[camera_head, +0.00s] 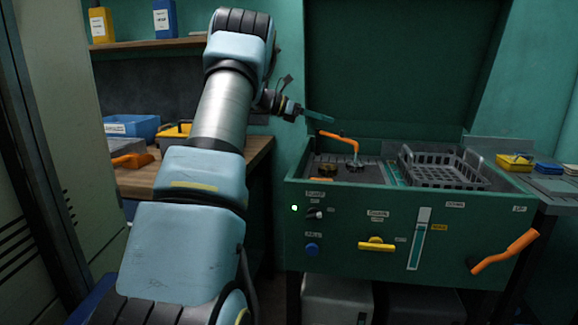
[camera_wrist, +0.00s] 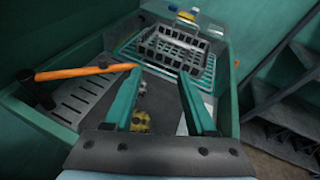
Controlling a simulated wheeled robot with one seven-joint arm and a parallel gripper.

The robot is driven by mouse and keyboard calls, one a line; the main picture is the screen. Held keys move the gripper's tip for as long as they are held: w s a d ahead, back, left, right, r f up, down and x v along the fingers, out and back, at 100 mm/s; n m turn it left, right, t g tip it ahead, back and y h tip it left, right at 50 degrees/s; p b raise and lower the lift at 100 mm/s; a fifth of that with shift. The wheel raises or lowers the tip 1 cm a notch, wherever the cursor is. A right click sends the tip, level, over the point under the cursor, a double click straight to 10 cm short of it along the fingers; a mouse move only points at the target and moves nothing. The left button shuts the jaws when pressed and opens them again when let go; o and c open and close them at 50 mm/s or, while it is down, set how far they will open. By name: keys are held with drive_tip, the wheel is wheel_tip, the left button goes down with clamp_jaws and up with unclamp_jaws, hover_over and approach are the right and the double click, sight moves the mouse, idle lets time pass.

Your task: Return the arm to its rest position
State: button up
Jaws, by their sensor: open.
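My arm is bent and raised at the left of the head view, in front of the wooden bench. My gripper (camera_head: 318,117) is small at the arm's end, just left of and above the green machine (camera_head: 340,225). In the wrist view, my gripper (camera_wrist: 165,95) shows its two green fingers spread apart with nothing held between them. It points over the machine's open basin. The orange-handled tool (camera_head: 340,137) stands in the basin near my gripper; it also shows at the left of the wrist view (camera_wrist: 85,72).
A grey basket (camera_head: 445,168) sits in the machine's right half. The raised green lid (camera_head: 395,70) stands behind my gripper. An orange lever (camera_head: 505,252) sticks out at the front right. A blue bin (camera_head: 133,126) rests on the wooden bench (camera_head: 200,183); a tall cabinet (camera_head: 55,130) stands at the left.

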drive_tip(key=w+a+r+n+t+y+p, duration=0.15)
drive_tip(key=a+r+n+t+y, duration=0.35)
drive_tip(key=n, duration=0.7)
drive_tip(key=w+a+r+n+t+y+p, duration=0.1)
drive_tip(key=a+n+t+y+p, duration=0.15)
drive_tip(key=n+t, duration=0.65)
drive_tip(key=s+a+f+n+g+y+p, duration=0.1)
drive_tip(key=s+a+f+n+g+y, duration=0.5)
drive_tip(key=n, duration=0.7)
drive_tip(key=s+a+f+n+g+p, duration=0.1)
drive_tip(key=s+n, duration=0.4)
drive_tip(key=s, duration=0.6)
drive_tip(key=s+a+f+n+g+p, duration=0.1)
drive_tip(key=s+f+n+g, duration=0.3)
drive_tip(key=s, duration=0.7)
drive_tip(key=s+a+f+n+g+p, duration=0.1)
drive_tip(key=s+f+n+g, duration=0.2)
drive_tip(key=s+n, duration=0.4)
drive_tip(key=s+f, duration=0.1)
drive_tip(key=s, duration=0.3)
drive_tip(key=shift+s+f+y, duration=0.2)
drive_tip(key=shift+s+y, duration=0.1)
drive_tip(key=shift+y, duration=0.05)
drive_tip(key=shift+a, duration=0.15)
